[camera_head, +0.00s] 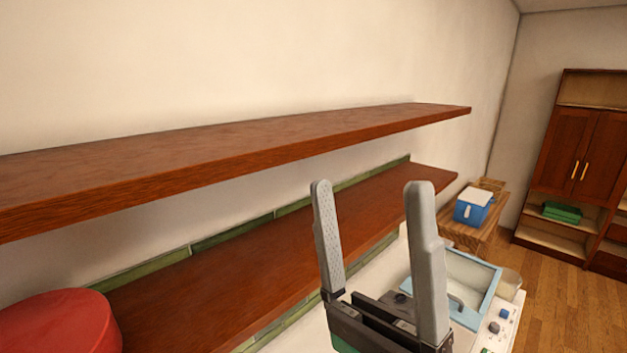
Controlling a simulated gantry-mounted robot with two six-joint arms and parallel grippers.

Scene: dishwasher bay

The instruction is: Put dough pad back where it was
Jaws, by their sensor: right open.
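My right gripper (370,187) is raised in the middle foreground with its two grey fingers apart and nothing between them. It appears in front of the lower wooden shelf (250,258). I cannot make out a dough pad for certain in this view. The upper wooden shelf (250,143) is bare along its visible length. My left gripper is not in view.
A red round object (60,325) is at the lower left, by the lower shelf. A white machine with a light-blue-framed lid (480,275) is at the lower right. Beyond it are a blue-and-white box (473,208) on a wooden table and a cabinet (580,150).

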